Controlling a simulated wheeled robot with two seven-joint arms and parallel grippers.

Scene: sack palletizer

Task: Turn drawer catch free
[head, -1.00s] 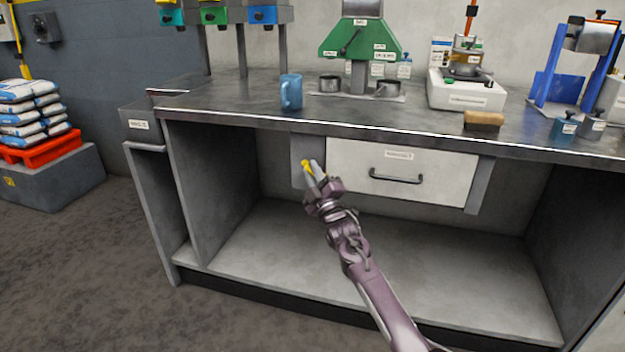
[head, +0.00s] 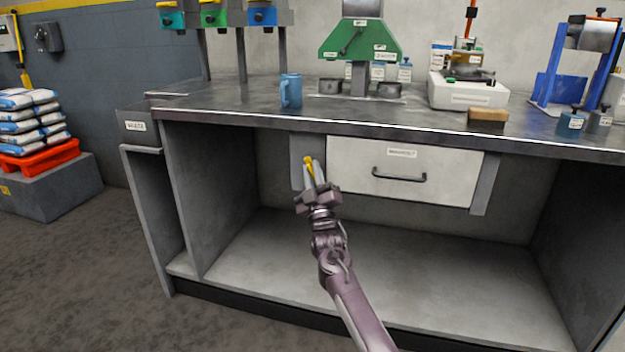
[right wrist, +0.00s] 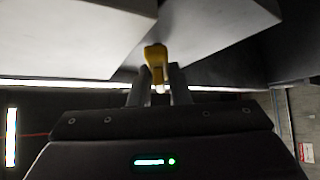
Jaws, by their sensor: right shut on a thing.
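A white drawer (head: 400,172) with a dark handle (head: 399,175) and a label hangs under the bench top and looks shut. A yellow catch (head: 308,162) sits at the drawer's left edge, by the grey side bracket (head: 296,150). My right gripper (head: 315,172) is at the catch, with its fingers on either side of it. In the right wrist view the yellow catch (right wrist: 156,60) stands upright between the fingertips of my right gripper (right wrist: 160,85), which is shut on it. The fingers hide part of the catch. My left gripper is not in view.
The bench top (head: 220,103) overhangs the drawer. On it are a blue mug (head: 291,91), a green machine (head: 360,42), a scale (head: 468,92) and a brush (head: 488,115). The lower shelf (head: 370,265) is bare, and the space under the drawer is free.

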